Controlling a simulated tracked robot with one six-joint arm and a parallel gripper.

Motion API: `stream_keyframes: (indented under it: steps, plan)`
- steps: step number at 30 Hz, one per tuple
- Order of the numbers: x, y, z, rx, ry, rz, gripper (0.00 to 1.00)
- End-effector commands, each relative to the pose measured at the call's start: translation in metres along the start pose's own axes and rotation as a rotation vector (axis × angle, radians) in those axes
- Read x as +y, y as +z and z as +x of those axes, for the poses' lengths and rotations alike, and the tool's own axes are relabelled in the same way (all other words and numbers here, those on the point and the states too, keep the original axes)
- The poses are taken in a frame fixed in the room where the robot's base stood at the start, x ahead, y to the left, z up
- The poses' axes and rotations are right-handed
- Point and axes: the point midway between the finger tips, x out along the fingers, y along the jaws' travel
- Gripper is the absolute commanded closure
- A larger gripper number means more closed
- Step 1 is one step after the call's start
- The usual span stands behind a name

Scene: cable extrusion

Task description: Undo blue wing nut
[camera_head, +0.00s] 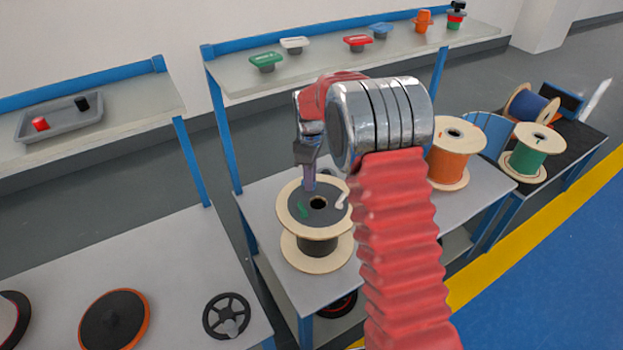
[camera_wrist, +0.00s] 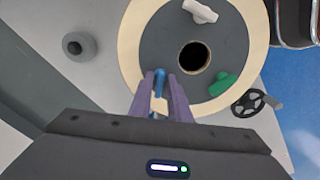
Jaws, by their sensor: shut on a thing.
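The blue wing nut (camera_wrist: 159,82) is on the dark grey face of a spool (camera_wrist: 222,40) in the wrist view. My gripper (camera_wrist: 161,88) has its purple fingers on both sides of it and is shut on it. In the head view my gripper (camera_head: 309,186) reaches down onto the far side of the spool's top (camera_head: 299,245), and the blue wing nut is hidden there. A white wing nut (camera_wrist: 200,11) and a green wing nut (camera_wrist: 222,84) sit on the same face around a dark central hole (camera_wrist: 194,57).
The spool stands on a grey table (camera_head: 270,268). A shelf (camera_head: 325,62) behind holds several coloured handles and knobs. An orange spool (camera_head: 452,158) and a green spool (camera_head: 530,150) stand to the right. A grey tray (camera_head: 60,120) is at left.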

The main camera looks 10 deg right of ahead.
Motion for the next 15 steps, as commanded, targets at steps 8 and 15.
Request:
stream_keyframes:
  steps: [8,15]
  plan:
    - [-0.0003,-0.0001,-0.0006,0.001,0.001,-0.192,1.00]
    - [-0.0004,0.0002,-0.0006,0.001,0.001,-0.271,1.00]
